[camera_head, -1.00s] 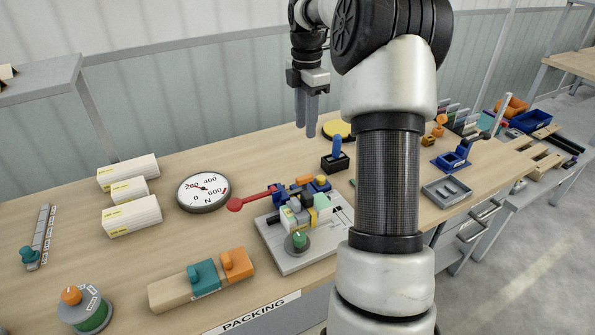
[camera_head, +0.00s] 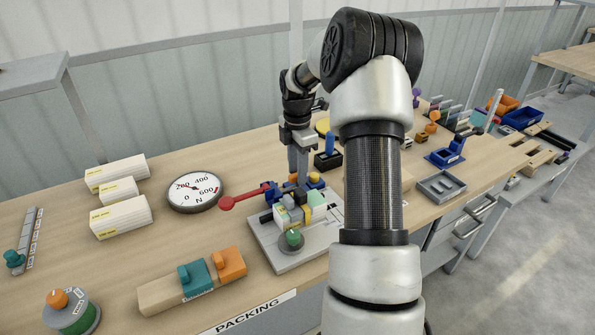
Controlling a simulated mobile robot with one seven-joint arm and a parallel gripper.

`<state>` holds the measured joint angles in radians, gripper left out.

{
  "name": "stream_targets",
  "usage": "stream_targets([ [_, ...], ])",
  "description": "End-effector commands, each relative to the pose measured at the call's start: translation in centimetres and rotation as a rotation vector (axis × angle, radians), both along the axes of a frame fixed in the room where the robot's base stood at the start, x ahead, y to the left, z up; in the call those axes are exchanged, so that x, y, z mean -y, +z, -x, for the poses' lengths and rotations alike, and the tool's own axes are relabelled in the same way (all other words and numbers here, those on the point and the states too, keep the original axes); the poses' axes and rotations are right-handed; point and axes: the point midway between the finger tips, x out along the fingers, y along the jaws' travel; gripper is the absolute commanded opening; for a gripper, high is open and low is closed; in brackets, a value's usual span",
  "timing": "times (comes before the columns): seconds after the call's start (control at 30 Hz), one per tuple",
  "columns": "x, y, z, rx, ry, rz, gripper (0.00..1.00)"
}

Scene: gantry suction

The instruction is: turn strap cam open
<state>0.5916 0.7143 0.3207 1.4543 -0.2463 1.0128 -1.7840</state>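A grey plate (camera_head: 280,258) on the bench carries a small fixture with blue clamp parts (camera_head: 272,192), a red-handled lever (camera_head: 240,200) pointing left, a pale block with dark and yellow bands, and a green knob (camera_head: 292,238). An orange piece (camera_head: 293,177) sits at the back of the fixture, partly hidden by my fingers; it may be the strap cam, but I cannot be sure. My gripper (camera_head: 298,174) points down with its fingertips at this orange piece. The fingers overlap in this view, so their opening and any contact are unclear.
A round force gauge (camera_head: 196,191) and white boxes (camera_head: 121,217) stand to the left. A wooden block (camera_head: 160,297) with teal and orange knobs lies in front. A blue-handled switch (camera_head: 328,148) stands close behind the fixture.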

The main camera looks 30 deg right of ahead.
Motion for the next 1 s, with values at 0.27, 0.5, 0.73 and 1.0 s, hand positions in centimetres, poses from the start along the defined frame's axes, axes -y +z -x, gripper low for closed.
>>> stream_targets([
  [0.27, -0.01, -0.18, 0.0, 0.0, 0.0, 0.0, 0.33],
  [0.5, -0.01, -0.15, 0.0, 0.0, 0.0, 0.0, 0.0],
  [0.73, -0.02, -0.09, 0.0, 0.0, -0.012, 0.0, 0.0],
  [1.0, 0.0, 0.02, 0.0, 0.0, -0.125, 0.0, 0.0],
])
